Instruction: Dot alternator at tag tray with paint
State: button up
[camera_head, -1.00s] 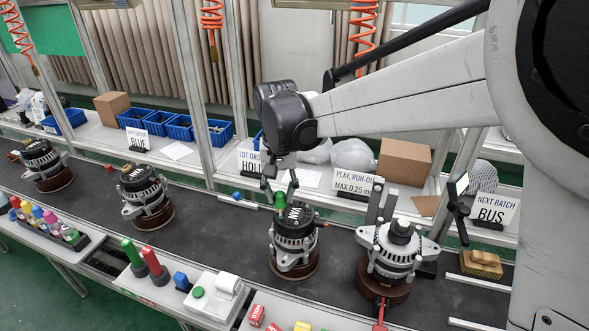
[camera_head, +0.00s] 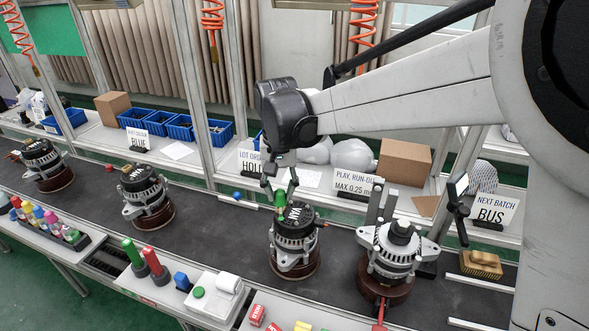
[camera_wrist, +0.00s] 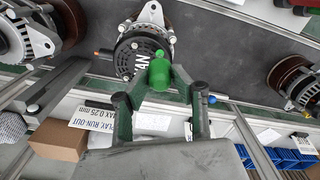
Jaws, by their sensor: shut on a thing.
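My gripper (camera_head: 280,186) is shut on a green paint marker (camera_head: 280,201). The marker hangs just above the top of an alternator (camera_head: 293,240). This alternator has a black rear cover with white lettering and stands on a brown round base on the belt. In the wrist view, the green marker (camera_wrist: 160,72) sits between my two fingers and overlaps the edge of the black cover (camera_wrist: 141,55). I cannot tell whether its tip touches the cover. A tray with red and yellow tags (camera_head: 256,315) is partly visible at the front edge, below this alternator.
Another alternator (camera_head: 394,248) stands close on the right; two more (camera_head: 145,195) (camera_head: 42,163) stand on the left. Green and red markers (camera_head: 133,254) stand upright at the front, beside a white device (camera_head: 212,297). Signs and blue bins line the back shelf. Bare belt (camera_head: 215,225) lies left of my gripper.

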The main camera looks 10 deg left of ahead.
jog(key=shift+r+p, duration=0.95)
jog(key=shift+r, duration=1.15)
